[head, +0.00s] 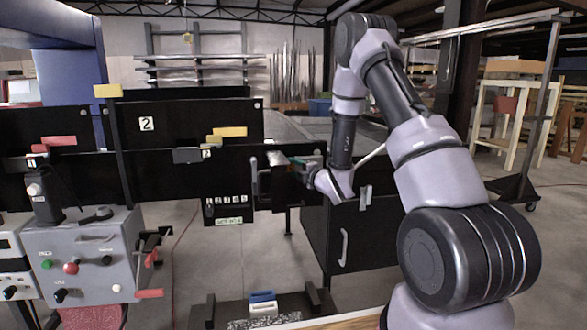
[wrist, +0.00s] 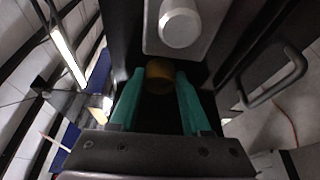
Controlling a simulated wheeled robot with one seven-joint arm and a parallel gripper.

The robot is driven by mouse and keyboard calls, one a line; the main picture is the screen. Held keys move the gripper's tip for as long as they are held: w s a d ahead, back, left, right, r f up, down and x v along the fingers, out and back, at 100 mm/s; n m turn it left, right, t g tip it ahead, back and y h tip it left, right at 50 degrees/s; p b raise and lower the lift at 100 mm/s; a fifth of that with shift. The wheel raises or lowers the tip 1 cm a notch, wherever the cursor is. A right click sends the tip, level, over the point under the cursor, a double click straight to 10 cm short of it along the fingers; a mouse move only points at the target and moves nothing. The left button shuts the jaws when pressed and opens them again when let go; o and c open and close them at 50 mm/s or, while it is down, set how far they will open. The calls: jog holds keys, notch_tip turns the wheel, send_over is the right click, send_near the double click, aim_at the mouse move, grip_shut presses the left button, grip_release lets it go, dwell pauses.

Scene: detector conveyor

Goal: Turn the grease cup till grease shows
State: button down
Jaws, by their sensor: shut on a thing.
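The grease cup (wrist: 160,77) is a small brass-coloured round piece in the wrist view, below a pale grey plate. My gripper (wrist: 160,82) has two green fingers, one on each side of the cup, and is shut on it. I cannot make out any grease on the cup in the dark gap between the fingers. In the head view my gripper (head: 290,163) reaches left to the black conveyor frame (head: 180,178). The cup cannot be made out there.
A white round knob (wrist: 180,24) sticks out of the grey plate just beyond the cup. A curved handle (wrist: 277,84) is to the right. In the head view a grey control box (head: 88,250) stands at left and a black cabinet (head: 365,235) is below my arm.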

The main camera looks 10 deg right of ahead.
jog(key=shift+f+m, duration=0.15)
jog(key=shift+m, duration=0.25)
jog(key=c, duration=0.6)
grip_release()
jog(key=shift+c, duration=0.2)
jog(key=shift+s, duration=0.1)
jog(key=v, duration=1)
jog(key=shift+s+d, duration=0.25)
